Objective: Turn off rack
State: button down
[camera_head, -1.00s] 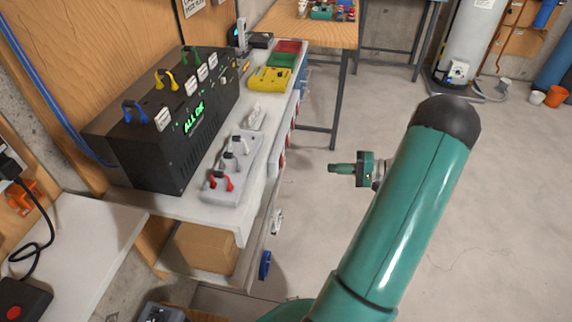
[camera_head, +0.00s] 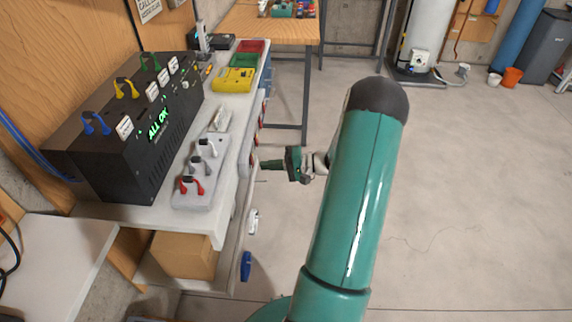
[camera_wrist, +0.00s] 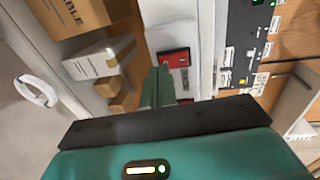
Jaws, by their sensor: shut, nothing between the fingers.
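The black rack (camera_head: 145,122) stands on the white bench at the left of the head view. Green lit text on it reads "ALL OK", and blue, yellow and green handles stand on its top. A dark panel face with labels and small green lights (camera_wrist: 242,45), likely the rack, shows at the upper right of the wrist view. My gripper (camera_head: 262,164) is shut and empty, at the bench's front edge, right of the rack and apart from it. Its fingers also show in the wrist view (camera_wrist: 156,88), beside a red plate (camera_wrist: 173,60).
A grey switch box (camera_head: 203,170) with red and grey levers lies before the rack. A yellow device (camera_head: 233,80) and red and green trays are farther back. The white bench (camera_head: 150,212) has a cardboard box (camera_head: 185,255) beneath.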

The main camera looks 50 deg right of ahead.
jog(key=shift+x, duration=0.9)
jog(key=shift+w+a+f, duration=0.1)
jog(key=shift+w+a, duration=0.05)
jog(key=shift+w, duration=0.05)
